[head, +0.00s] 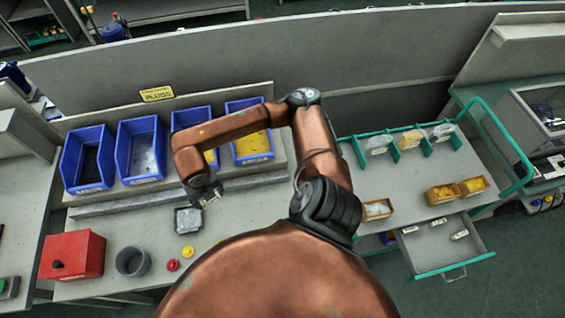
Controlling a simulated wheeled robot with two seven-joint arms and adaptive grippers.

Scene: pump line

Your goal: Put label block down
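One copper arm is in view, and I take it for my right arm. It rises from the lower middle, bends left over the bench, and ends in a dark gripper (208,197). A small pale piece shows at the fingertips. I cannot tell whether it is a label block in the grip or part of the fingers. The gripper is beside the upper right edge of a small dark tray (188,232) with grey contents. Small pale blocks, possibly label blocks (459,234), lie in the open drawer at right. My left gripper is not in view.
Blue bins (141,176) line the back of the bench (110,222) behind a grey rail (130,206). A red box (72,255), a grey cup (132,262) and red and yellow knobs (173,265) stand in front. A green-edged cart (410,180) with its open drawer (455,259) stands right.

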